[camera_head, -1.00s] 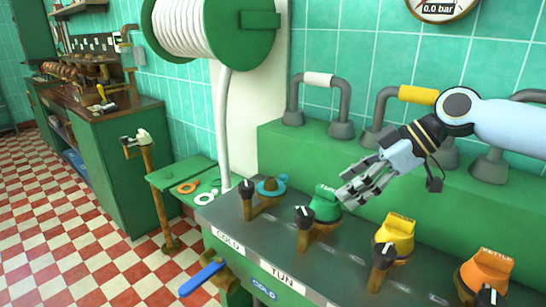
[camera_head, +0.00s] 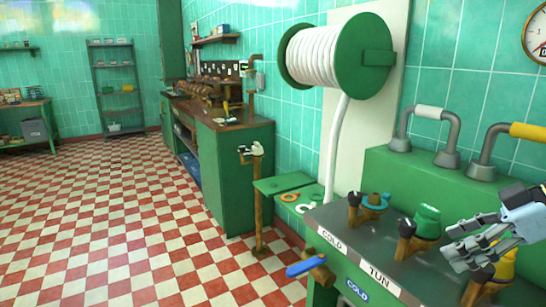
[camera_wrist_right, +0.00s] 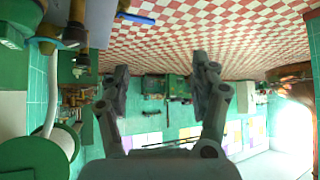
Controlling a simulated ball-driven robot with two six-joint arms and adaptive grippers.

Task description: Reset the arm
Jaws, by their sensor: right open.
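My right gripper (camera_head: 453,244) is at the right edge of the head view, with its grey fingers pointing left. It is open with nothing between the fingers, and in the right wrist view (camera_wrist_right: 160,72) the two fingers stand well apart. In the head view it partly covers the yellow valve cap (camera_head: 503,264). The green valve cap (camera_head: 428,221) is just left of the fingertips, and I see a gap there. My left gripper is not in view.
The dark valve bench (camera_head: 345,228) has a blue-handled tap (camera_head: 305,267) on its front. A white hose reel (camera_head: 325,51) hangs on the wall above a small green shelf (camera_head: 278,183). A green workbench (camera_head: 238,170) stands further back. The checkered floor (camera_head: 110,220) at left is clear.

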